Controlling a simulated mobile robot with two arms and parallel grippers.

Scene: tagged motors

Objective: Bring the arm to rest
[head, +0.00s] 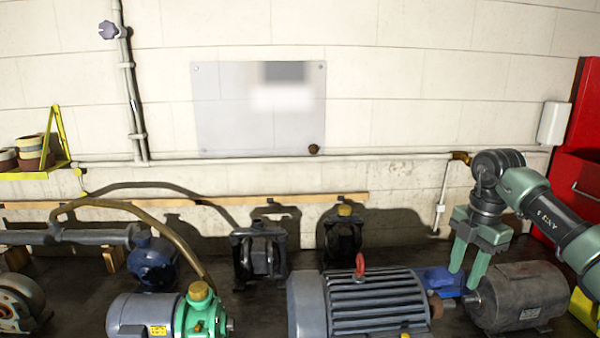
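My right arm (550,212) comes in from the right edge and bends down at the wrist. My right gripper (465,279) points down, its two green fingers apart with a gap between them and nothing seen held. The fingertips show in front of a blue part, between the large grey finned motor (375,300) and the dark grey motor (520,295). I cannot tell whether they touch anything. My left gripper is not in view.
A grey motor with a green pump (205,315), a blue pump (152,262) and black housings (258,258) crowd the dark bench. A red cabinet (578,170) stands at right; a yellow shelf (35,174) is at left. The space before the upper wall is clear.

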